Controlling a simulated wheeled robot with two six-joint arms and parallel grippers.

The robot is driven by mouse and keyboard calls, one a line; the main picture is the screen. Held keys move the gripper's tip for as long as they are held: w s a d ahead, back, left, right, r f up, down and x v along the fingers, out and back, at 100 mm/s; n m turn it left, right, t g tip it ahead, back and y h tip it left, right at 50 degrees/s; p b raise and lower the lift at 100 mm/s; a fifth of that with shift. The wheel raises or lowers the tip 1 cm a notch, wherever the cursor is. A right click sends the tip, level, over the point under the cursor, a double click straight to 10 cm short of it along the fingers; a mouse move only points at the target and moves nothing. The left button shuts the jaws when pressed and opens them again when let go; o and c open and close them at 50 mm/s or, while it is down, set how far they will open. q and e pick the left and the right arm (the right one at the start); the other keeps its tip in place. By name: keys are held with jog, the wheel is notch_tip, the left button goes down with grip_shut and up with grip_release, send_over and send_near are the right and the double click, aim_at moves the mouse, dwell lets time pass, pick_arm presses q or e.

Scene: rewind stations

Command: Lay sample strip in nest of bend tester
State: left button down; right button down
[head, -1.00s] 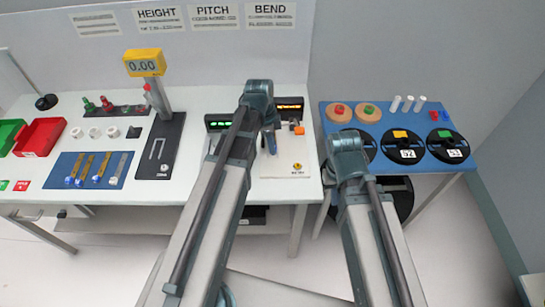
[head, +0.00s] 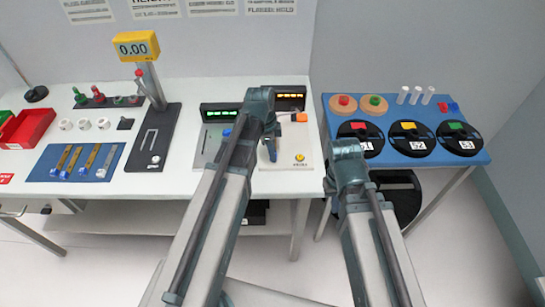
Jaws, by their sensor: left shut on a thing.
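The bend tester (head: 290,157) is the pale plate at the right end of the white table, with an amber display (head: 290,97) and an orange-tipped arm (head: 299,117) behind it. My left gripper (head: 269,157) points down over its left part. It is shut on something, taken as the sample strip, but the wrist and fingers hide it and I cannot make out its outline. Whether it touches the nest cannot be told. My right gripper is in front of the blue table; its wrist (head: 348,165) shows, but its fingertips do not show clearly.
A grey device with a green display (head: 219,112) stands just left of the bend tester. Further left are the height gauge (head: 138,47) and a blue mat (head: 40,172) with several strips. The blue table (head: 470,117) at right holds black reels (head: 409,140), wooden discs and white cylinders.

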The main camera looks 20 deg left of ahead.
pick_arm(q)
jog(key=shift+f, duration=0.2)
jog(key=c, duration=1.1)
grip_release()
jog(key=shift+f, duration=0.1)
jog(key=o, duration=0.5)
notch_tip(320, 180, up, 12)
jog(key=a+r+p, duration=0.1)
jog(key=a+p, duration=0.1)
jog(key=p, duration=1)
jog(key=shift+s+d+f+n+g+y, duration=0.15)
jog(key=shift+s+d+n+y, duration=0.35)
jog(key=shift+s+d+n, duration=1.7)
jog(key=shift+s+d+f+n+g+y, duration=0.1)
jog(key=shift+s+d+n+y, duration=0.4)
jog(key=shift+s+d+n, duration=1.35)
jog(key=shift+s+d+f+n+g+y, duration=0.15)
jog(key=shift+s+d+n+y, duration=0.35)
jog(key=shift+s+d+n, duration=1.55)
